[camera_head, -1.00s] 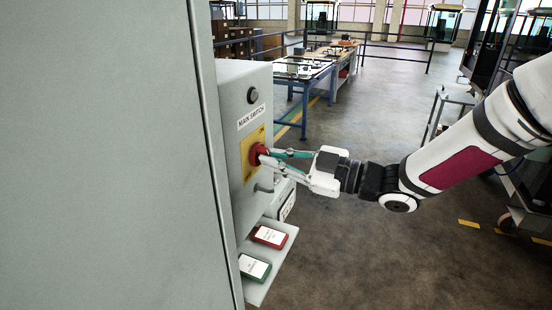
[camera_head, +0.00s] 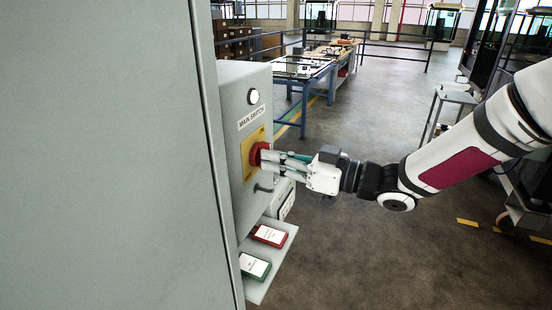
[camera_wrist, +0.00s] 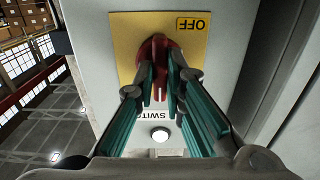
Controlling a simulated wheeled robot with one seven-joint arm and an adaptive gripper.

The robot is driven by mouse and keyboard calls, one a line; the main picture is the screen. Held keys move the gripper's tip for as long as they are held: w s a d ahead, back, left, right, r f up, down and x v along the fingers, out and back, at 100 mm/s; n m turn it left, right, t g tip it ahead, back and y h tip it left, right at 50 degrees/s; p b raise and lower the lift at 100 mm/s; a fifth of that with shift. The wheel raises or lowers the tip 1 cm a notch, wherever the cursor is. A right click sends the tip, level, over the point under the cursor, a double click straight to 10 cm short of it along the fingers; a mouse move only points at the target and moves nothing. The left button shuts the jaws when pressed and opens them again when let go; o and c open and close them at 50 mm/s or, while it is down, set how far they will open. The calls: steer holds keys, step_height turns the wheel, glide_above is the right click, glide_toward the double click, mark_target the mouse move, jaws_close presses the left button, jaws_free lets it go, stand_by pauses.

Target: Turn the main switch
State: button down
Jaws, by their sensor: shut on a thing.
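The main switch is a red rotary knob (camera_head: 257,153) on a yellow plate (camera_head: 248,163), on the side of a grey cabinet box (camera_head: 232,120). A "MAIN SWITCH" label (camera_head: 251,117) sits above it, and a round lamp (camera_head: 253,97) above that is lit white. My gripper (camera_head: 270,158) is shut on the knob. In the wrist view, my gripper's teal-padded fingers (camera_wrist: 161,85) sit on both sides of the red knob's bar (camera_wrist: 159,56). The yellow plate (camera_wrist: 128,45) reads "OFF" at one corner there. The fingers hide part of the knob.
A small shelf (camera_head: 262,287) below the box carries a red-framed card (camera_head: 269,235) and a green-framed card (camera_head: 255,266). A large grey cabinet panel (camera_head: 100,150) fills the left. Workbenches (camera_head: 305,70) stand behind; open floor (camera_head: 370,265) lies to the right.

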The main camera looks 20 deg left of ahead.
steer(key=shift+f, duration=0.1)
steer(key=c, duration=1.7)
jaws_free()
steer(key=shift+o, duration=0.2)
steer(key=shift+d, duration=0.15)
steer(key=s+d, duration=0.1)
steer(key=d, duration=1)
steer(key=shift+d, duration=0.35)
